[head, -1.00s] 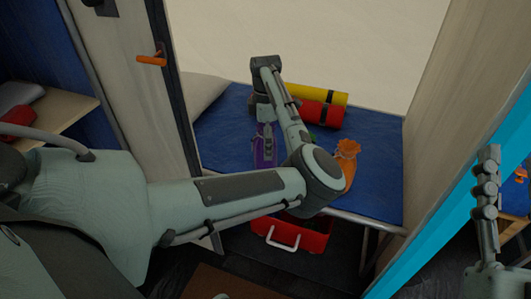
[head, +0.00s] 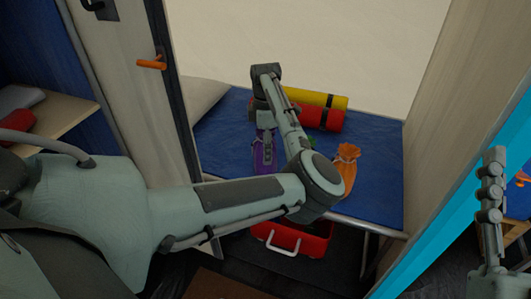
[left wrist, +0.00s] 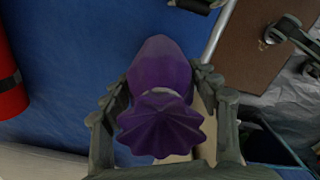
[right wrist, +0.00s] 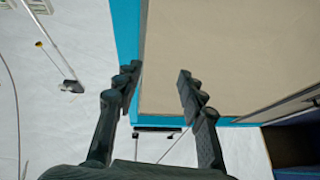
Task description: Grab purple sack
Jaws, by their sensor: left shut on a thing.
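The purple sack (head: 264,157) is on the blue cot (head: 222,132), partly hidden behind my left arm in the head view. In the left wrist view the purple sack (left wrist: 158,68) sits between the two fingers of my left gripper (left wrist: 160,90), with its pleated top toward the camera. The fingers are closed around its tied neck. I cannot tell whether its base touches the cot. My right gripper (right wrist: 158,76) is open and empty, away from the cot at the right.
An orange sack (head: 346,168) stands on the cot right of my left arm. A red roll (head: 322,118) and a yellow roll (head: 318,97) lie behind. A pale pillow (head: 203,98) is at left. A red box (head: 300,240) with a white handle is below the cot's front edge.

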